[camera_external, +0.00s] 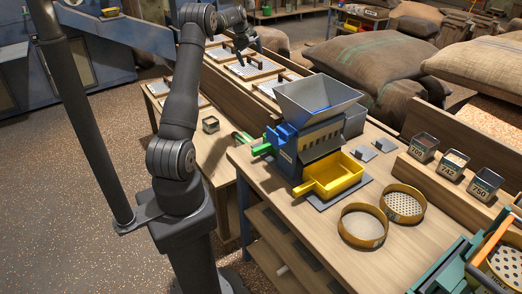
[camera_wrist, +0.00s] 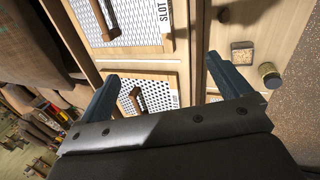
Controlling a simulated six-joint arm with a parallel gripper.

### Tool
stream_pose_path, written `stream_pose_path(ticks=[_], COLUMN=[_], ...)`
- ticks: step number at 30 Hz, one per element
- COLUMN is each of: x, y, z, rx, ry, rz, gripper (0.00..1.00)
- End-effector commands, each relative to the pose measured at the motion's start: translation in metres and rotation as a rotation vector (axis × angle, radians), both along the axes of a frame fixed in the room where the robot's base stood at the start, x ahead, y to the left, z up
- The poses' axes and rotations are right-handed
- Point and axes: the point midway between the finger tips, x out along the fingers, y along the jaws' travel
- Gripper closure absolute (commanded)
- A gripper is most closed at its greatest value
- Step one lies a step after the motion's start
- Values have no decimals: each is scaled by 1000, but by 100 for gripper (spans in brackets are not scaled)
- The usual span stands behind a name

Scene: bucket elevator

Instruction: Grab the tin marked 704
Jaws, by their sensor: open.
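Three square metal tins stand in a row on the wooden ledge at the right of the outside view. The left tin (camera_external: 423,147) has a label starting with 70; its last digit is too small to read surely. The middle tin (camera_external: 453,164) looks marked 743 and the right tin (camera_external: 485,184) 750. A lone small tin (camera_external: 210,125) sits on the left table; its label cannot be read. My gripper (camera_external: 246,43) is far from the row, above the back tables. In the wrist view it (camera_wrist: 165,82) is open, with nothing between its fingers.
A blue machine with a grey hopper (camera_external: 318,97) and yellow tray (camera_external: 332,175) stands mid-table. Two round sieves (camera_external: 363,225) lie in front. Perforated trays (camera_wrist: 150,95) are below my gripper. A square container (camera_wrist: 242,55) and round jar (camera_wrist: 269,74) show in the wrist view.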

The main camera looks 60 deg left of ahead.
Motion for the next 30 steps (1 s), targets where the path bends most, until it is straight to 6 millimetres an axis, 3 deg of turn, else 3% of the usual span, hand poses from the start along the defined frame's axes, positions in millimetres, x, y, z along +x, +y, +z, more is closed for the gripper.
stream_pose_path(ticks=[1,6,12,15,19,25,30], x=[-11,-56,-118,-142,-160,-165,-165], y=[25,96,157,174,185,187,187], z=[-27,-108,-197,-227,-248,-275,-312], rx=[1,10,5,-1,-5,-7,-8], ry=[35,145,259,299,327,336,336], rz=[11,25,32,32,31,29,29], gripper=[5,5,5,5,5,5,5])
